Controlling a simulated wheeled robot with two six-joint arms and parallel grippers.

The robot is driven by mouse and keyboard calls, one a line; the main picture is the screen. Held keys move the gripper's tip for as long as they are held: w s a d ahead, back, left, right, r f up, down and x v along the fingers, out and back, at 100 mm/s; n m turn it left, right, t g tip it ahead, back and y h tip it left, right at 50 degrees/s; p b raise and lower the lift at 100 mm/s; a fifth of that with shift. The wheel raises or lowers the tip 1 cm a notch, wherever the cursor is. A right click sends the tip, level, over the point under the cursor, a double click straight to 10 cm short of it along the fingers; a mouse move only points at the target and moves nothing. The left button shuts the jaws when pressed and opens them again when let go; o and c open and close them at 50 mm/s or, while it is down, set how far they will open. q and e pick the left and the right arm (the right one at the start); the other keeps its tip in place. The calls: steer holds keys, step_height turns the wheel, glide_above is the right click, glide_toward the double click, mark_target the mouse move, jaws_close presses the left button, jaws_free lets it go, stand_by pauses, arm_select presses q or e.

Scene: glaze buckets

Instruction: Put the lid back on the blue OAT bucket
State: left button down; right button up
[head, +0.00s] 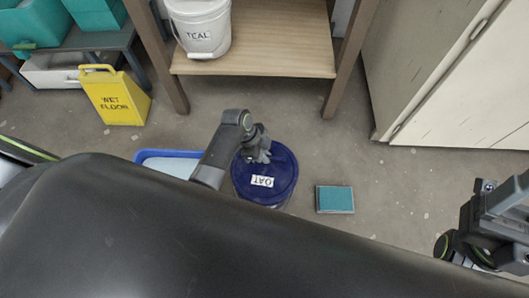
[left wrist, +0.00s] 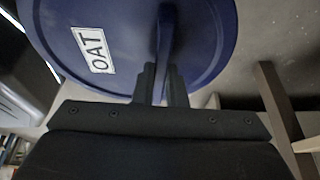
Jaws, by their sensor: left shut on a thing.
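The dark blue lid (head: 283,165) with a white OAT label (head: 262,181) is at the centre of the head view, over the blue bucket (head: 272,205), of which only a little shows below its edge. The lid (left wrist: 205,50) fills the top of the left wrist view. My left gripper (head: 262,155) is shut on the lid's upright handle (left wrist: 166,38). I cannot tell whether the lid is seated on the rim or held just above it. At the right edge of the head view part of my right arm shows, but its fingertips do not.
A blue-edged tray (head: 165,160) lies left of the bucket, partly behind my arm. A teal-topped block (head: 335,199) lies on the floor to the right. A yellow wet-floor sign (head: 113,98), a wooden shelf (head: 260,60) with a white TEAL bucket (head: 199,22), and a cabinet (head: 450,80) stand further back.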

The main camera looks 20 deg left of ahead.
arm_select(q)
steer(key=shift+f, duration=0.3)
stand_by(0.8)
steer(key=shift+f+p, duration=0.15)
steer(key=shift+p, duration=0.25)
stand_by(0.4)
steer(key=c, duration=0.9)
jaws_free()
